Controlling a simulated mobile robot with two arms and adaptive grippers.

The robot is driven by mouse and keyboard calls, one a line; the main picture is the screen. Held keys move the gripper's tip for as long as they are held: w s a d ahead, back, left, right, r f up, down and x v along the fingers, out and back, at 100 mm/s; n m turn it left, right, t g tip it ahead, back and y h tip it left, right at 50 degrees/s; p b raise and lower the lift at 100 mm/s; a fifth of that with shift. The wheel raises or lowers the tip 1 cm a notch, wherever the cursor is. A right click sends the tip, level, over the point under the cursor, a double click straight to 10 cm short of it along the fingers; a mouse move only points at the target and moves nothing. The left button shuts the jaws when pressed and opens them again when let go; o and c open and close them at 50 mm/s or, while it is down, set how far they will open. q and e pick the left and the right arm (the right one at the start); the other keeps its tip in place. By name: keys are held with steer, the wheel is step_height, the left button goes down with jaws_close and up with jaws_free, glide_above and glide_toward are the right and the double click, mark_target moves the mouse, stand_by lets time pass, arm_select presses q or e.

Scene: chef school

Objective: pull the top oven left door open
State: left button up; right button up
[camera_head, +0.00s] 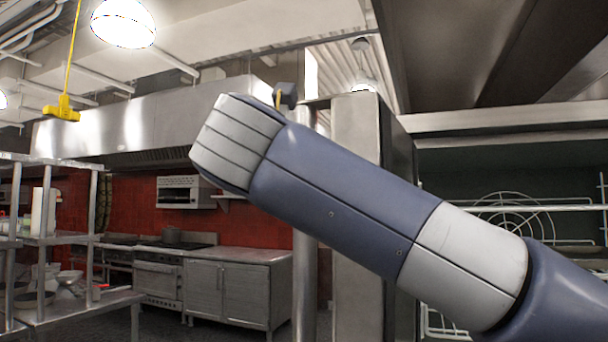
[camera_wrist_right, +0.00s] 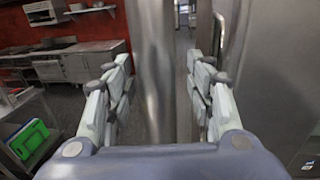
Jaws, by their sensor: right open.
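My right gripper (camera_wrist_right: 163,72) is open in the right wrist view, its fingers spread wide with nothing held. A round steel post (camera_wrist_right: 157,75) stands beyond the gap between them; I cannot tell how far. To the right is a tall flat steel front (camera_wrist_right: 275,75) with a vertical bar handle (camera_wrist_right: 219,38) at its left edge, beyond the right finger. I cannot tell whether this is the top oven left door. In the head view my right arm crosses the middle and hides much behind it. My left gripper is not in view.
In the head view, a steel cabinet (camera_head: 232,292) and a range (camera_head: 158,281) stand against the red back wall. A metal shelf (camera_head: 85,305) is at the left. Wire racks (camera_head: 540,208) show at the right. A yellow hanging fixture (camera_head: 62,110) is at the upper left.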

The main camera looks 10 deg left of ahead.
steer(key=s, duration=1.2)
steer(key=shift+a, duration=0.25)
